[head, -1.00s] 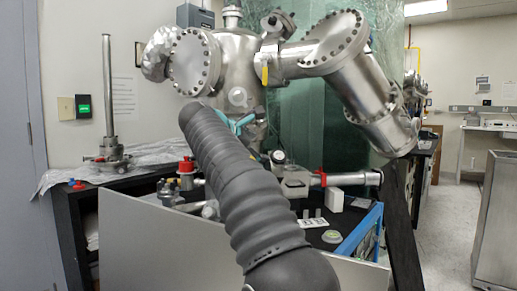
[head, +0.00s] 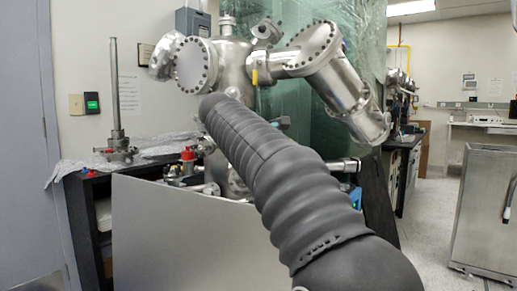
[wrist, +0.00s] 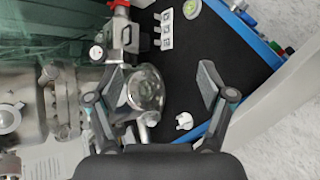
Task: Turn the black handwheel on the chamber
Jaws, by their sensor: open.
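The steel chamber (head: 234,66) stands at the back centre in the head view, with bolted flanges and angled tubes. I cannot make out the black handwheel in either view; my arm covers the area below the chamber in the head view. My gripper (wrist: 162,82) shows in the wrist view with its two fingers spread wide and nothing held. A shiny round metal fitting (wrist: 146,88) lies between the fingers in the picture, close to the left one. I cannot tell whether they touch. The gripper is hidden in the head view.
A grey panel (head: 180,238) fronts the bench. A metal column (head: 115,95) stands on the left. In the wrist view, the black bench top (wrist: 196,45) carries a white slotted piece (wrist: 166,32) and a small white part (wrist: 184,121).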

